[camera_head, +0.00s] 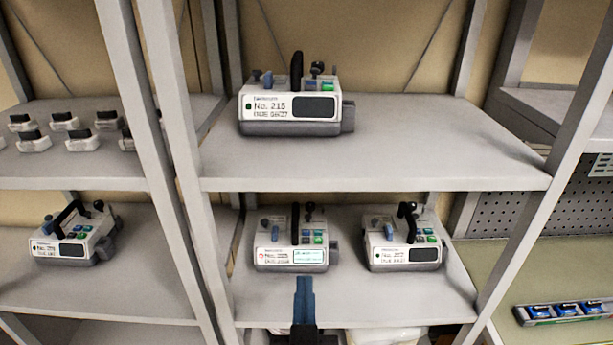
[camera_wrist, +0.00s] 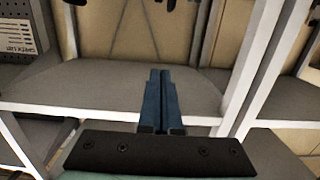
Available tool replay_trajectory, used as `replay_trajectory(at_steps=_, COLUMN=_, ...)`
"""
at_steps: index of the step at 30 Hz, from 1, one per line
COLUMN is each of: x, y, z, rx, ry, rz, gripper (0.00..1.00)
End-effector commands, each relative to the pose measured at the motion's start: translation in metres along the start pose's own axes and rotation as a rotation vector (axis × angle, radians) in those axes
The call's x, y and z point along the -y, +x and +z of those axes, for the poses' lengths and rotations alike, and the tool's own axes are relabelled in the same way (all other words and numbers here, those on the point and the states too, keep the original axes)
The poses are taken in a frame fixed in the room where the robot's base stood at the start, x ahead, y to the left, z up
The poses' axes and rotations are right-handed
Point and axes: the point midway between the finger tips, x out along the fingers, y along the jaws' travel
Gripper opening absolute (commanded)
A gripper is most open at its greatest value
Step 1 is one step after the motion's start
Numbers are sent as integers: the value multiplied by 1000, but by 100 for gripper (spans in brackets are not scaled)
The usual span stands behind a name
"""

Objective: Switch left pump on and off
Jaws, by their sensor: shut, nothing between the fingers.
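The left pump (camera_head: 290,258) stands on the lower shelf of the middle bay. It is white and grey, its screen (camera_head: 308,256) is lit pale cyan, and blue and green buttons show on its sloping top. The right pump (camera_head: 403,255) stands beside it with a dark screen. My gripper (camera_head: 304,281) has blue fingers pressed together. It is in front of and below the left pump in the head view, and I see no clear contact. The closed fingers (camera_wrist: 161,72) also show in the wrist view, where neither pump can be made out.
The upper shelf (camera_head: 420,165) holds another pump (camera_head: 290,105) labelled No. 215 and is clear to its right. Another pump (camera_head: 72,235) stands in the left bay. Shelf posts (camera_head: 180,150) flank the middle bay. A tray with blue items (camera_head: 565,311) lies at the right.

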Motion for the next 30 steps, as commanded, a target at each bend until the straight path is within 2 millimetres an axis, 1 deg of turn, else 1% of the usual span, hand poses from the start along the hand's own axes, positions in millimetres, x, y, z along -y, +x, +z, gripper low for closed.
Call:
replay_trajectory(at_steps=1, x=0, y=4, z=-25, rx=-48, ry=2, rz=0, gripper=0)
replay_trajectory(at_steps=4, x=1, y=8, z=-74, rx=-141, ry=4, rz=-1, gripper=0)
replay_trajectory(at_steps=5, x=1, y=8, z=-91, rx=-175, ry=5, rz=-1, gripper=0)
replay_trajectory(at_steps=6, x=1, y=7, z=-115, rx=-221, ry=6, rz=-1, gripper=0)
replay_trajectory(at_steps=8, x=0, y=3, z=-155, rx=-300, ry=6, rz=-1, gripper=0)
replay_trajectory(at_steps=9, x=0, y=-2, z=-184, rx=-357, ry=6, rz=-1, gripper=0)
replay_trajectory(at_steps=11, x=0, y=-14, z=-229, rx=-450, ry=5, rz=-1, gripper=0)
replay_trajectory(at_steps=12, x=0, y=-24, z=-258, rx=-512, ry=5, rz=-1, gripper=0)
replay_trajectory(at_steps=14, x=0, y=-41, z=-297, rx=-601, ry=3, rz=-1, gripper=0)
replay_trajectory(at_steps=15, x=0, y=-54, z=-321, rx=-655, ry=2, rz=-1, gripper=0)
replay_trajectory(at_steps=18, x=-1, y=-85, z=-368, rx=-774, ry=-3, rz=0, gripper=0)
replay_trajectory(at_steps=21, x=-1, y=-110, z=-397, rx=-855, ry=-7, rz=1, gripper=0)
replay_trajectory(at_steps=24, x=-1, y=-124, z=-412, rx=-898, ry=-10, rz=2, gripper=0)
replay_trajectory(at_steps=27, x=-1, y=-128, z=-416, rx=-912, ry=-10, rz=2, gripper=0)
replay_trajectory(at_steps=30, x=-1, y=-128, z=-416, rx=-911, ry=-10, rz=2, gripper=0)
